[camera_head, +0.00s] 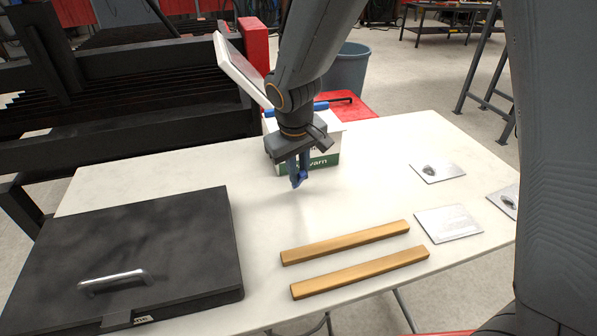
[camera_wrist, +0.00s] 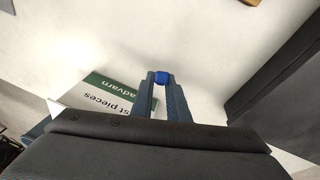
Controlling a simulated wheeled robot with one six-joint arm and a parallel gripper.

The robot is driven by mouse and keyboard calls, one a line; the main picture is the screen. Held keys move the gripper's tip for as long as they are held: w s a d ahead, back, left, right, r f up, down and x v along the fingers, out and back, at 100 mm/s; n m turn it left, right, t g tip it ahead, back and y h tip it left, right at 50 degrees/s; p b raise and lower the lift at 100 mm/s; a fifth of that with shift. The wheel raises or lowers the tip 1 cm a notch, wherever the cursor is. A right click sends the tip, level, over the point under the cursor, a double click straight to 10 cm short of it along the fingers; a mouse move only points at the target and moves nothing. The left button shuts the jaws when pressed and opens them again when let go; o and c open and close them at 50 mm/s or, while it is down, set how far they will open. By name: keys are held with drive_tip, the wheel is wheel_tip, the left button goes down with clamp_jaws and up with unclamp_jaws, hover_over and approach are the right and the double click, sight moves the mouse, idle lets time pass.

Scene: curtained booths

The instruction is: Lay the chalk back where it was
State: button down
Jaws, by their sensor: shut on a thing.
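My gripper (camera_head: 299,178) points down above the white table (camera_head: 350,190), in front of a white and green box. It is shut on a small bright blue piece, which I take to be the chalk (camera_wrist: 161,77). In the wrist view the chalk sits between the two dark blue fingertips, with pale tabletop beyond it. In the head view the chalk is small and hard to separate from the blue fingers. It appears held clear of the table. No other chalk shows.
The white and green box (camera_head: 327,159) stands close behind my gripper. Two wooden bars (camera_head: 345,242) (camera_head: 360,273) lie in front. A black case (camera_head: 180,235) with a metal handle fills the left. Several metal plates (camera_head: 448,223) lie at the right. The table's middle is clear.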

drive_tip(key=shift+f, duration=0.3)
drive_tip(key=shift+f, duration=0.1)
drive_tip(key=c, duration=1.7)
unclamp_jaws()
drive_tip(key=shift+a+r, duration=0.1)
drive_tip(key=shift+r, duration=0.55)
drive_tip(key=b+v, duration=0.3)
drive_tip(key=v, duration=0.8)
drive_tip(key=shift+s, duration=0.15)
